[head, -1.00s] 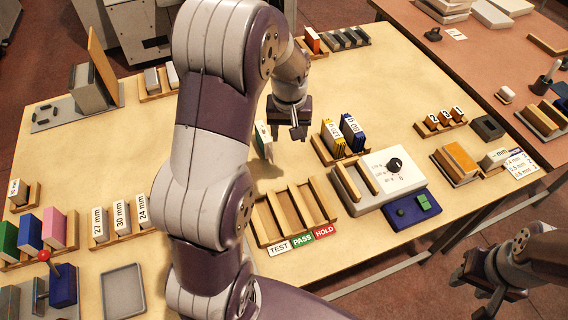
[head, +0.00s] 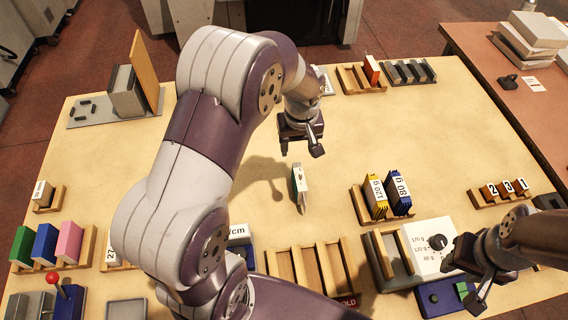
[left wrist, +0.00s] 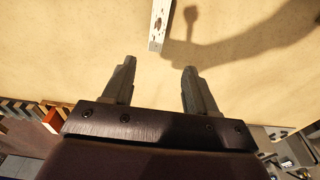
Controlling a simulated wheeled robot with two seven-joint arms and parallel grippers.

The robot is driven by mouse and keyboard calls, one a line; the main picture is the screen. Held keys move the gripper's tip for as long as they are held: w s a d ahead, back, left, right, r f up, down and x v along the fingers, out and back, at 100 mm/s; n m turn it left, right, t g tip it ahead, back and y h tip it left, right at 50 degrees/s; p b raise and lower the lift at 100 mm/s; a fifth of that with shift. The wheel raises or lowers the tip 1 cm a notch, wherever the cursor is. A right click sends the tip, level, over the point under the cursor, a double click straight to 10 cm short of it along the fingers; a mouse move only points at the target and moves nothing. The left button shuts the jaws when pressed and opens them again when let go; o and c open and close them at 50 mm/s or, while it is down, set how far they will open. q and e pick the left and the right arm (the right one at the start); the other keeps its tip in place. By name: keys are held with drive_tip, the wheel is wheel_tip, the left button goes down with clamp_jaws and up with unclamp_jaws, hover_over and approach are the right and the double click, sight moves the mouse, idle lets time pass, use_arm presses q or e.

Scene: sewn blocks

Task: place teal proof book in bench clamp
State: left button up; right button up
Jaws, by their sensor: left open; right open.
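The likely teal proof book (head: 299,187), a thin upright block with a pale face and a green side, stands alone on the bench. My right gripper (head: 476,283) is open over the bench's right front. The likely bench clamp is the device with a red-knobbed lever (head: 52,278), partly cut off at the lower left.
A slotted wooden rack (head: 315,268) is in front of the book, partly behind my left arm. Yellow and blue books (head: 388,194) stand in a holder to the right, near a dial device (head: 428,244). Green, blue and pink blocks (head: 47,243) stand at left. Bench around the book is clear.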

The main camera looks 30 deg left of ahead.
sight(300, 176)
use_arm(q)
drive_tip(key=shift+s+d+f+p, duration=0.45)
drive_tip(key=shift+s+d+f, duration=0.4)
drive_tip(key=shift+s, duration=0.25)
drive_tip(key=shift+s+f, duration=0.2)
drive_tip(key=shift+f, duration=0.8)
drive_tip(key=f, duration=0.1)
drive_tip(key=w+f+p, duration=0.1)
drive_tip(key=w+a+f, duration=0.1)
drive_tip(key=f, duration=0.1)
drive_tip(key=shift+a+f+p, duration=0.1)
drive_tip(key=shift+p, duration=0.25)
drive_tip(key=f, duration=0.2)
drive_tip(key=d+f+p, duration=0.1)
drive_tip(key=f, duration=0.1)
drive_tip(key=shift+s, duration=0.1)
drive_tip(key=shift+w+a+f, duration=0.1)
drive_tip(key=shift+w+a, duration=0.1)
use_arm(e)
drive_tip(key=r, duration=0.1)
drive_tip(key=s+r, duration=0.1)
drive_tip(key=s+d+r, duration=0.1)
drive_tip(key=r, duration=0.1)
use_arm(q)
drive_tip(key=shift+s+d, duration=0.1)
drive_tip(key=shift+d, duration=0.05)
use_arm(e)
drive_tip(key=shift+s+d+f, duration=0.1)
drive_tip(key=shift+s+f, duration=0.05)
